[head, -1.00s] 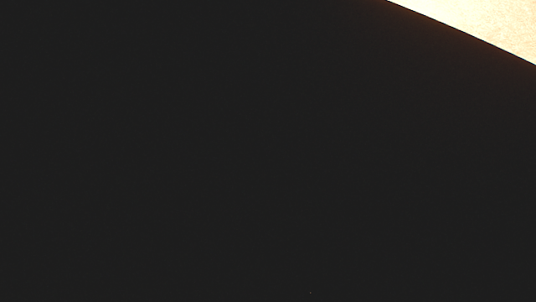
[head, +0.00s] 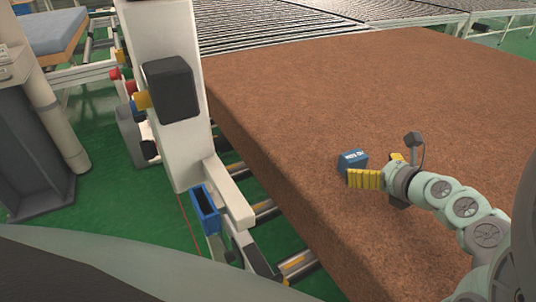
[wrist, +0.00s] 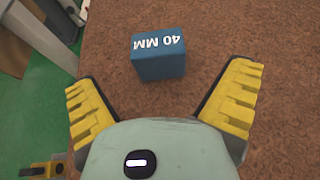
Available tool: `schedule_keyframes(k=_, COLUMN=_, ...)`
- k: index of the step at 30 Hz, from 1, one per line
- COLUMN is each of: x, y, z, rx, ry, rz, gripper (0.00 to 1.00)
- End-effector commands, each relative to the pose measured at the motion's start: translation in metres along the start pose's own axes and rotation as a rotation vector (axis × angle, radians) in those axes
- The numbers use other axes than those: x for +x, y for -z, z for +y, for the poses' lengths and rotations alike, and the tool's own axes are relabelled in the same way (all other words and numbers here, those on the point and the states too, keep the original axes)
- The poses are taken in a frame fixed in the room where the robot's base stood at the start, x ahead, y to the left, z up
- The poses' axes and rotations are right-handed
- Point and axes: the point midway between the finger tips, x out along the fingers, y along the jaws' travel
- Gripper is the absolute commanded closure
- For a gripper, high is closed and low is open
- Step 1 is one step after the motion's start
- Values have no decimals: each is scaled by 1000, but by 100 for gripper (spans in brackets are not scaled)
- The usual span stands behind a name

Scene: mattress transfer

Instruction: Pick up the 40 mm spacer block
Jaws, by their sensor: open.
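The 40 mm spacer block (head: 352,162) is a blue block with white lettering. It lies on the brown mattress (head: 300,120), near its left edge. In the wrist view the block (wrist: 158,64) reads "40 MM" upside down and sits ahead of the fingers, a little left of the middle between them. My gripper (head: 378,168) has yellow ribbed fingers and reaches in from the right, just above the mattress. In the wrist view my gripper (wrist: 168,92) is open with its fingers spread wide. Nothing is between the fingertips, and the block looks apart from both.
A white machine column (head: 160,100) with a dark box stands left of the mattress. A blue open bin (head: 205,208) hangs low beside it. Roller conveyors (head: 270,22) run behind. Green floor shows at the left. The mattress around the block is clear.

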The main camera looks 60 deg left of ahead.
Motion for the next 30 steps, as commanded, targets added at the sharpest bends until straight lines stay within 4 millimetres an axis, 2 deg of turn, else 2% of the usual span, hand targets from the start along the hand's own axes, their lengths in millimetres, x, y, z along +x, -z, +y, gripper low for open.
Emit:
schedule_keyframes(k=8, x=14, y=-2, z=3, rx=1, ry=-8, rz=0, gripper=0)
schedule_keyframes(k=19, x=53, y=0, z=2, rx=1, ry=-5, rz=0, gripper=0)
schedule_keyframes(k=30, x=59, y=2, z=3, rx=-1, ry=-6, rz=2, gripper=1)
